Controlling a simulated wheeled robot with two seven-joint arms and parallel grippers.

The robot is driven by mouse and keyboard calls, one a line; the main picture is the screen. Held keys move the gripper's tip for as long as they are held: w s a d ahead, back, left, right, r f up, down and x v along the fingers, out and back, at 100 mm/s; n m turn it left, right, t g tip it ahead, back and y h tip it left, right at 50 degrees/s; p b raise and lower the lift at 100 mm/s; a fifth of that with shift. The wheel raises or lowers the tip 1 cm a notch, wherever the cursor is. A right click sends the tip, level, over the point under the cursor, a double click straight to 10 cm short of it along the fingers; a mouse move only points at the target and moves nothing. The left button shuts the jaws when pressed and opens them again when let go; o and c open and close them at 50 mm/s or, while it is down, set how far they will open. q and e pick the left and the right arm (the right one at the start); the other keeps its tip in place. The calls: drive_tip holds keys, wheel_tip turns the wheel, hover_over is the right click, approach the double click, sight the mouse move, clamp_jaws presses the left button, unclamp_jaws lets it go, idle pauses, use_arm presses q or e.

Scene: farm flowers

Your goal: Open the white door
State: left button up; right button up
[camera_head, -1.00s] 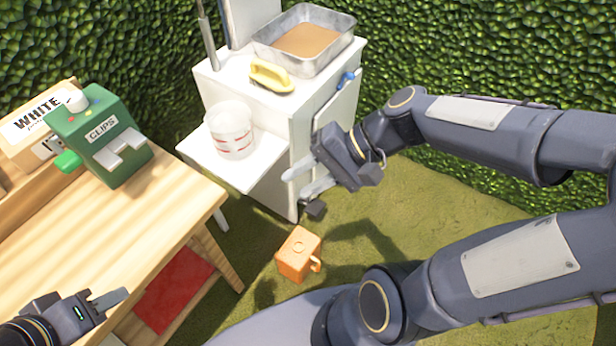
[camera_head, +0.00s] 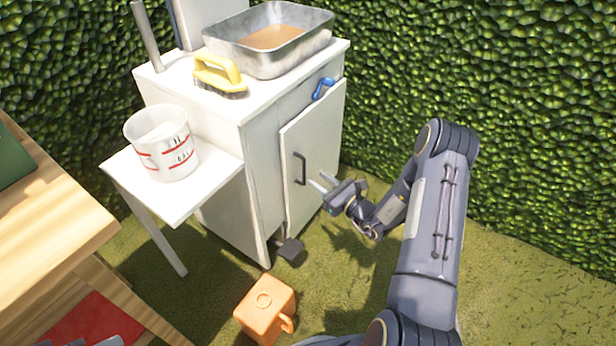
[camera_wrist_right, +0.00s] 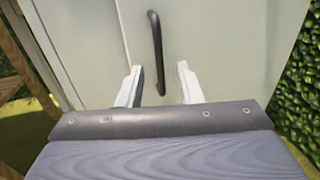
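The white door (camera_head: 325,125) is on the front of the white cabinet (camera_head: 222,128) and has a dark bar handle (camera_head: 300,168). The door looks shut or nearly so; I cannot tell exactly. My right gripper (camera_head: 320,183) is open and points at the door, just right of and below the handle. In the right wrist view, the handle (camera_wrist_right: 156,45) stands upright between the lines of the two spread fingers (camera_wrist_right: 158,84), with its lower end close to the fingertips. I cannot tell whether they touch. Only grey tips of my left gripper (camera_head: 90,342) show at the bottom edge.
A metal tray (camera_head: 268,40), a yellow-handled brush (camera_head: 218,75) and a white bucket (camera_head: 162,143) stand on the cabinet and its side shelf. An orange watering can (camera_head: 266,308) is on the grass before it. Hedges stand behind; a wooden table (camera_head: 45,215) is at left.

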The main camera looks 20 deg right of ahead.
drive_tip(key=b+x, duration=0.1)
drive_tip(key=x, duration=0.4)
drive_tip(key=shift+w+a, duration=0.2)
drive_tip(key=shift+w, duration=0.1)
clamp_jaws()
